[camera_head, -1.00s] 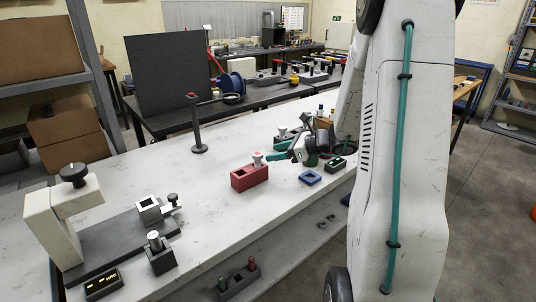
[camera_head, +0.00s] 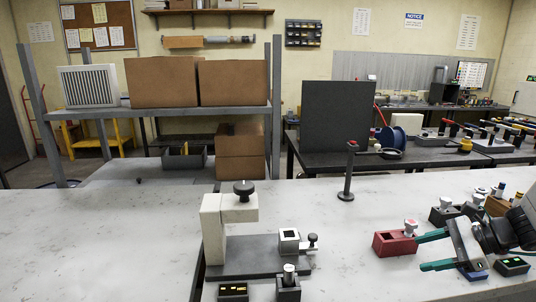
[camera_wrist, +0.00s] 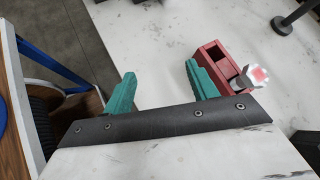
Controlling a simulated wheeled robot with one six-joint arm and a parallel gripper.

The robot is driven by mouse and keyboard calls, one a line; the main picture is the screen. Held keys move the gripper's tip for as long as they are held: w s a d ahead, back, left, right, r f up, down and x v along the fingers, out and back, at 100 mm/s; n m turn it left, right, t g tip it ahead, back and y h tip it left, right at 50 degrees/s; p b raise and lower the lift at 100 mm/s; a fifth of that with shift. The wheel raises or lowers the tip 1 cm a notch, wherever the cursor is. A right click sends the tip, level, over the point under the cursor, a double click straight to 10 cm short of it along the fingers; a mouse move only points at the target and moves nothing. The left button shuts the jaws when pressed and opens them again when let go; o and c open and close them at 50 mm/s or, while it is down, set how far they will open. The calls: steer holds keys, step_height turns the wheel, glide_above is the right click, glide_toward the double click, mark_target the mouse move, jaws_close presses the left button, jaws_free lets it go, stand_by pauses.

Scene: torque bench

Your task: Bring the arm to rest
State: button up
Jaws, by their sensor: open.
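My gripper (camera_head: 434,250) is at the right of the head view, over the white bench (camera_head: 350,225). Its two green fingers are spread apart with nothing between them. One fingertip shows close to the red block (camera_head: 395,243), which has a square opening and a pale knob with a red top beside it. In the wrist view my gripper (camera_wrist: 160,85) also shows open and empty. There the red block (camera_wrist: 214,62) lies just beyond the right finger; I cannot tell whether they touch.
A blue socket block (camera_head: 472,273) and a dark block with green marks (camera_head: 512,266) lie by my gripper. A press-like stand (camera_head: 214,235) with a black knob stands mid-bench, and a dark post (camera_head: 348,172) rises behind. The bench's left part is clear.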

steer(key=s+a+r+n+g+h, duration=0.2)
steer(key=s+a+r+n+h, duration=0.2)
steer(key=s+a+n, duration=0.3)
steer(key=s+a+r+n+g+h, duration=0.2)
steer(key=s+a+r+n+h, duration=0.3)
steer(key=s+n, duration=0.8)
steer(key=shift+s+a+r, duration=0.3)
steer(key=shift+a+r, duration=0.9)
steer(key=shift+r, duration=0.05)
